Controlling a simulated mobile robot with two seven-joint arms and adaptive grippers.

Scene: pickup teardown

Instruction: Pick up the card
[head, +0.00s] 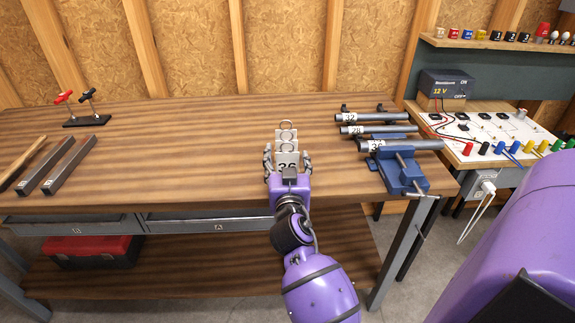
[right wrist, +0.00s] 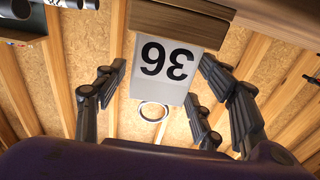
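A pale grey card marked 36 (head: 287,158) stands upright near the middle of the workbench. In the right wrist view the card (right wrist: 166,68) appears upside down, against a brown wooden block (right wrist: 176,24). My right gripper (head: 287,160) is open, with its fingers on both sides of the card. In the right wrist view a gap shows between the left finger and the card; the right fingers are closer, and I cannot tell if they touch. Behind the card are pale plates with rings (head: 287,130); one ring (right wrist: 153,112) shows in the wrist view. My left gripper is not in view.
Labelled pipes (head: 372,130) and a blue vise (head: 402,172) are to the right. Metal bars (head: 70,165) and a small black stand with red and black handles (head: 86,121) are at left. The workbench (head: 185,150) is clear between these and the card.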

